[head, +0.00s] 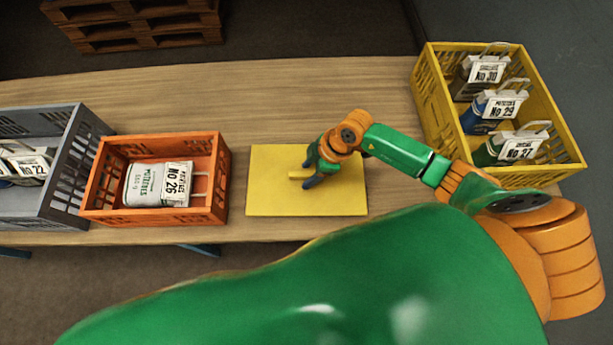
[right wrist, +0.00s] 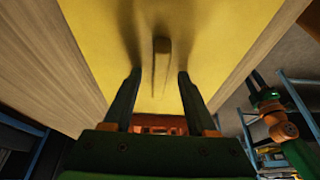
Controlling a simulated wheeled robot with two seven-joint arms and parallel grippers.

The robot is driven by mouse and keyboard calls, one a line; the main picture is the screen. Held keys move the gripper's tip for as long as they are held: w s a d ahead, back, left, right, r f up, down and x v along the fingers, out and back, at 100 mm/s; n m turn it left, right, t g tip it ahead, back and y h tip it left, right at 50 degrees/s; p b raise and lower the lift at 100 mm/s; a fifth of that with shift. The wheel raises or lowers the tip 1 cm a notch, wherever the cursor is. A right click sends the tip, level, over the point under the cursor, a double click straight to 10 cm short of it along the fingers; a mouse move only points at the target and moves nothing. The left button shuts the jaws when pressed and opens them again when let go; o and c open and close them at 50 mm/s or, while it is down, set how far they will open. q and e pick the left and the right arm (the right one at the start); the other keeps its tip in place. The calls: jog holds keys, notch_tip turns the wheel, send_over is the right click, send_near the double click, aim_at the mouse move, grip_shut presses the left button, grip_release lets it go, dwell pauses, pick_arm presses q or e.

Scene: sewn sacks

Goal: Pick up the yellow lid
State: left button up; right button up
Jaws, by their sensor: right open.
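The yellow lid (head: 268,192) lies flat on the wooden table, between the orange crate and the yellow crate. A raised yellow bar handle (head: 298,174) stands at its middle. My right gripper (head: 308,175) is over the lid at the handle. In the right wrist view the lid (right wrist: 215,40) fills the middle. The handle (right wrist: 161,62) shows between the two dark fingers (right wrist: 158,72) of my right gripper, with a gap on each side. The right gripper is open and holds nothing.
An orange crate (head: 150,219) with a white sack (head: 142,185) stands left of the lid. A grey crate (head: 62,205) is at the far left. A yellow crate (head: 435,110) with several tagged sacks stands at right. The table (head: 300,95) behind the lid is clear.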

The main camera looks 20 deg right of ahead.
grip_shut()
dwell(0.5)
